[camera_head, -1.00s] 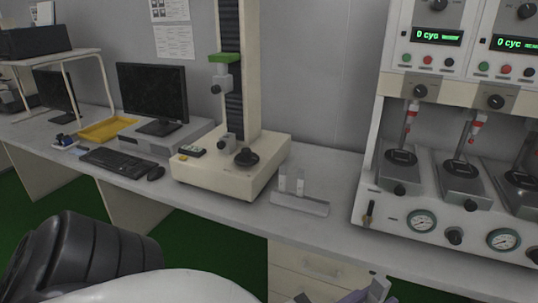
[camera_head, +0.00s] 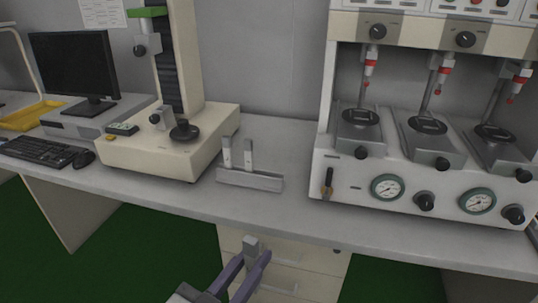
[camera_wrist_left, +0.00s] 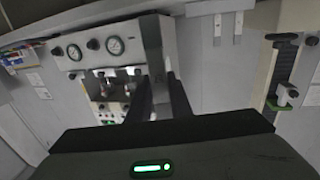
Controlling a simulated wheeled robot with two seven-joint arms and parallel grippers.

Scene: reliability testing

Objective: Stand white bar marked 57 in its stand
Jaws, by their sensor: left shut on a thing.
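The stand (camera_head: 262,182), a low pale grey rack, is on the bench between the cream tester and the white machine. Two pale bars (camera_head: 227,152) (camera_head: 248,153) stand upright at its left and middle; the right part is bare. My left gripper (camera_head: 249,260) is in front of the bench edge, below and apart from the stand. It is shut on a pale grey bar (camera_head: 251,244), whose tip shows above the fingers. The bar (camera_wrist_left: 157,58) also shows between the dark fingers in the left wrist view. I cannot read its mark. My right gripper is not in view.
The cream tester (camera_head: 150,150) with its tall column stands left of the stand. The white machine (camera_head: 340,178) with gauges and knobs stands to the right. Bare bench (camera_head: 300,205) lies around the stand. Drawers (camera_head: 300,262) are below the bench edge.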

